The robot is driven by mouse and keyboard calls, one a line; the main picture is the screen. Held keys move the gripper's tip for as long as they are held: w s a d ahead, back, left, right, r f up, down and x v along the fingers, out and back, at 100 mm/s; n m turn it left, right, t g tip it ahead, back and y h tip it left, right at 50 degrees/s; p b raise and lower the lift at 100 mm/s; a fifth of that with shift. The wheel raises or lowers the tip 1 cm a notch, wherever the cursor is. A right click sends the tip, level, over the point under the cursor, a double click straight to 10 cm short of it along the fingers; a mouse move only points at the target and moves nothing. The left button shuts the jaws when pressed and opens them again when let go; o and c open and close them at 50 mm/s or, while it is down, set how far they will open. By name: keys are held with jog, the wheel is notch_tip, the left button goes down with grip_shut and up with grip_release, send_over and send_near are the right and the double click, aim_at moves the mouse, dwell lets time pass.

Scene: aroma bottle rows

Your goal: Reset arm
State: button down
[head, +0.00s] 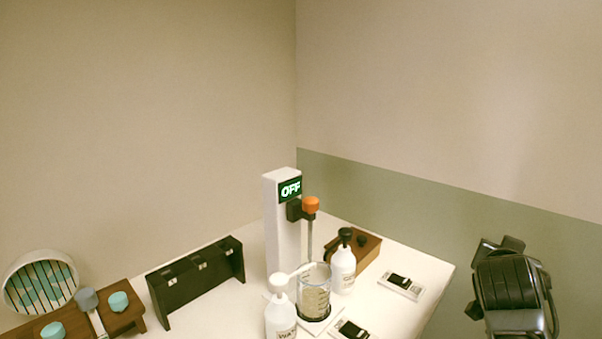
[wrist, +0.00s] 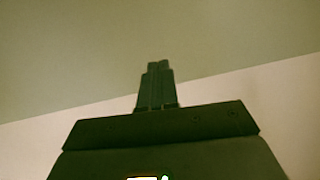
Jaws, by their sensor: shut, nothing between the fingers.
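My gripper (wrist: 157,68) shows in the wrist view with its two dark fingers together, shut and empty. Only plain wall is behind it there, a green band above and a pale area below. In the head view my dark arm (head: 508,287) is folded at the lower right, off the table's right side and apart from everything on it. I cannot make out the fingertips in the head view.
The white table (head: 395,262) holds a stirrer (head: 283,215) reading OFF, a glass beaker (head: 316,292), white pump bottles (head: 342,268), a black rack (head: 195,282), a wooden box (head: 368,252) and small scales (head: 401,285). Teal-capped items (head: 118,302) stand at left. Space around my arm looks clear.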

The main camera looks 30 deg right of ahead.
jog(key=s+a+f+n+t+y, duration=0.45)
jog(key=a+n, duration=0.25)
jog(key=a, duration=0.3)
jog(key=s+a+f+n+t+y, duration=0.45)
jog(key=a+n, duration=0.25)
jog(key=a, duration=0.3)
jog(key=s+a+r+y, duration=0.3)
jog(key=s+a+y, duration=0.1)
jog(key=s+a, duration=1.2)
jog(key=shift+s+a, duration=0.25)
jog(key=shift+s, duration=0.5)
